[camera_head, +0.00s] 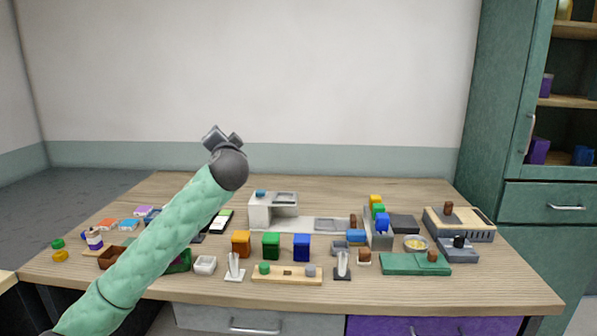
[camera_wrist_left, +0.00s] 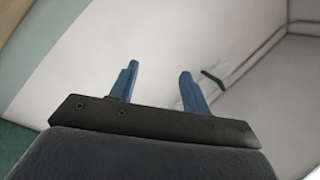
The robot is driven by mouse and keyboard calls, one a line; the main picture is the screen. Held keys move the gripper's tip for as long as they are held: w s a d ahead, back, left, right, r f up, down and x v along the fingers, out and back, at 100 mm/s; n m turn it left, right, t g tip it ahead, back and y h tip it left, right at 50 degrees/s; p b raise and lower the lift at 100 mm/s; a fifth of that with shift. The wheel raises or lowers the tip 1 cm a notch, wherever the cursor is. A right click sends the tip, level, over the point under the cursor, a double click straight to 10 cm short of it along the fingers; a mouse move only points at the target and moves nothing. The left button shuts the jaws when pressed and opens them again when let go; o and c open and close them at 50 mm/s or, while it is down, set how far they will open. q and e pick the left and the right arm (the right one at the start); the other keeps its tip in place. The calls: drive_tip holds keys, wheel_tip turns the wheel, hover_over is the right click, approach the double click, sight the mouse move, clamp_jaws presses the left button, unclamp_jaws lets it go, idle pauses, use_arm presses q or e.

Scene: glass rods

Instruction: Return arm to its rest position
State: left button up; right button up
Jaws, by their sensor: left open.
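My left arm comes in from the lower left in the head view and reaches up over the left part of the table. My left gripper (camera_head: 222,137) is at its end, raised above the tabletop in front of the wall. In the left wrist view the two blue fingers of the gripper (camera_wrist_left: 154,85) stand apart with nothing between them. Only wall and room corner show beyond them. My right gripper is in neither view.
The wooden table (camera_head: 400,290) is crowded. Orange (camera_head: 241,244), green (camera_head: 271,246) and blue (camera_head: 302,247) blocks stand mid-table. A white machine (camera_head: 262,212) stands behind them. A green board (camera_head: 415,264) lies right. A green cabinet (camera_head: 505,110) stands at right. My arm hides part of the table's left side.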

use_arm(q)
drive_tip(key=s+d+f+n+g+h+p, duration=0.1)
drive_tip(key=s+d+f+g+h, duration=0.25)
drive_tip(key=s+f, duration=0.9)
drive_tip(key=s+d+f+n+g+h+p, duration=0.15)
drive_tip(key=s+f+g, duration=0.25)
drive_tip(key=s+f, duration=0.8)
drive_tip(key=s+f+n+g+h+p, duration=0.2)
drive_tip(key=s+f+g, duration=0.6)
drive_tip(key=s+f, duration=2.3)
drive_tip(key=s+p, duration=0.1)
drive_tip(key=s, duration=0.2)
drive_tip(key=shift+d+f+g, duration=0.2)
drive_tip(key=shift+d+g, duration=0.15)
drive_tip(key=shift+d, duration=0.05)
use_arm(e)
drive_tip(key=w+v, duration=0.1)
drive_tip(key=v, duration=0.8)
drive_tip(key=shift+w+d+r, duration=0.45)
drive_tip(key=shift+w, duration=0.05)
